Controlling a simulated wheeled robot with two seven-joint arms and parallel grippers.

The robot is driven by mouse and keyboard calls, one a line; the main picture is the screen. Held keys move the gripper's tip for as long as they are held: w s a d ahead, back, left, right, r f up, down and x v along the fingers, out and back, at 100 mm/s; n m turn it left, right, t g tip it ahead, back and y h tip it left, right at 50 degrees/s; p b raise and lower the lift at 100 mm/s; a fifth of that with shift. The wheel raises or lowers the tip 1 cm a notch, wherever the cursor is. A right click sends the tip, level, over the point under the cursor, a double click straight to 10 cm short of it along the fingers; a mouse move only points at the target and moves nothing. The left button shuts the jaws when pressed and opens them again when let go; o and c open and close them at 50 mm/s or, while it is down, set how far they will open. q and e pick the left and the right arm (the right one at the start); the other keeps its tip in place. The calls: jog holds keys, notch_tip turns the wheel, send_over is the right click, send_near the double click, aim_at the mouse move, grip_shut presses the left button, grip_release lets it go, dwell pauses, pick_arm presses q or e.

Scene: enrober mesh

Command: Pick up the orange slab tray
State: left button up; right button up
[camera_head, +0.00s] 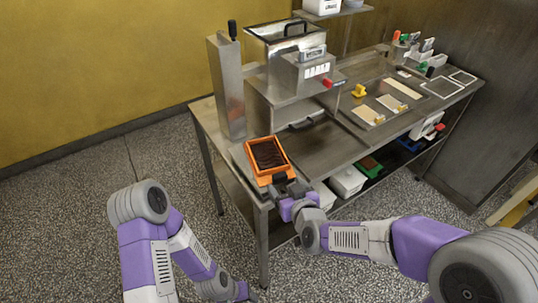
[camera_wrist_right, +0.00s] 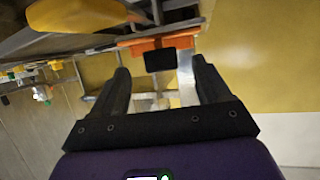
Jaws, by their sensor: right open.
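The orange slab tray (camera_head: 267,180) sits at the near left end of the steel bench, with a dark brown slab (camera_head: 268,154) inside it. My right gripper (camera_head: 287,185) is at the tray's near side in the head view. In the right wrist view the orange tray (camera_wrist_right: 138,44) shows ahead of the open fingers, with a black block-like part (camera_wrist_right: 172,59) on its near side, between the fingertips. The right gripper (camera_wrist_right: 160,76) has nothing clamped in it; contact with the tray cannot be told. My left gripper (camera_head: 243,292) is low at the bottom edge, its fingers unclear.
A tall steel column (camera_head: 226,88) and a steel machine (camera_head: 290,85) stand behind the tray. The bench (camera_head: 335,150) carries pale slabs and yellow pieces farther right. White bins (camera_head: 348,180) and a green tray (camera_head: 369,167) are on the lower shelf.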

aim_at(281, 181)
jog(key=shift+w+a+f, duration=0.2)
jog(key=shift+w+f, duration=0.05)
jog(key=shift+f, duration=0.05)
jog(key=b+x, duration=0.1)
jog(key=x, duration=0.2)
jog(key=shift+w+a+f, duration=0.1)
jog(key=shift+w+f, duration=0.1)
jog(key=shift+w, duration=0.1)
jog(key=shift+w+a, duration=0.15)
jog(key=shift+w, duration=0.2)
jog(key=c, duration=1.2)
jog(key=shift+r, duration=0.1)
